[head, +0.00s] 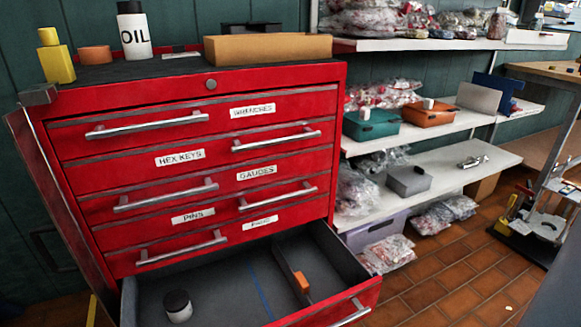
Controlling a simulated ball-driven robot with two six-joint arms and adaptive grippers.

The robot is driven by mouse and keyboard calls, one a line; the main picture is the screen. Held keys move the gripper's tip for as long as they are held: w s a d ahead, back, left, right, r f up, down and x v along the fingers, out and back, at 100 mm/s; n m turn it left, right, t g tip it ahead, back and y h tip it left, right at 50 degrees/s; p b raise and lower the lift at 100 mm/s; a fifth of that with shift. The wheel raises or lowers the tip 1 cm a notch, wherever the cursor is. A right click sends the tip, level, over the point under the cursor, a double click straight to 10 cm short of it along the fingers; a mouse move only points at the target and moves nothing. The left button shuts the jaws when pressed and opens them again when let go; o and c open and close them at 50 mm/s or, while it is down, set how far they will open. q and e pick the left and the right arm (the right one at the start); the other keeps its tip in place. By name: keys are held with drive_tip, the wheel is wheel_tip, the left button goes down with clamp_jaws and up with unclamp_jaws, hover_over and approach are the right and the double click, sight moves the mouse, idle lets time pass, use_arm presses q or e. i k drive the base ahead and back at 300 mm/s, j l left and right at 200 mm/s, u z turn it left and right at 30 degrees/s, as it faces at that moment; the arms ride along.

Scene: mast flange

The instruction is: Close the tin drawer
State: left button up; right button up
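A red tool cabinet (211,179) stands at the left. Its lowest visible drawer (226,281) is pulled well out toward me, with a grey interior and a red front at the lower right. Its front is partly cut off by the bottom edge, and no label on it shows. Inside are a small dark-lidded jar (178,306), a divider and an orange block (301,282). The drawers above look shut, with labels for wrenches, hex keys, gauges and pins; another label (260,222) is too blurred to read. Neither gripper is in view.
An oil bottle (135,37), a yellow container (56,62) and a cardboard tray (268,48) stand on the cabinet. White shelves (440,190) with bags and boxes stand to the right. Brown tiled floor (455,270) is clear right of the open drawer.

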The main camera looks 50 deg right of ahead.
sight(242, 284)
drive_tip(key=z, duration=1.35)
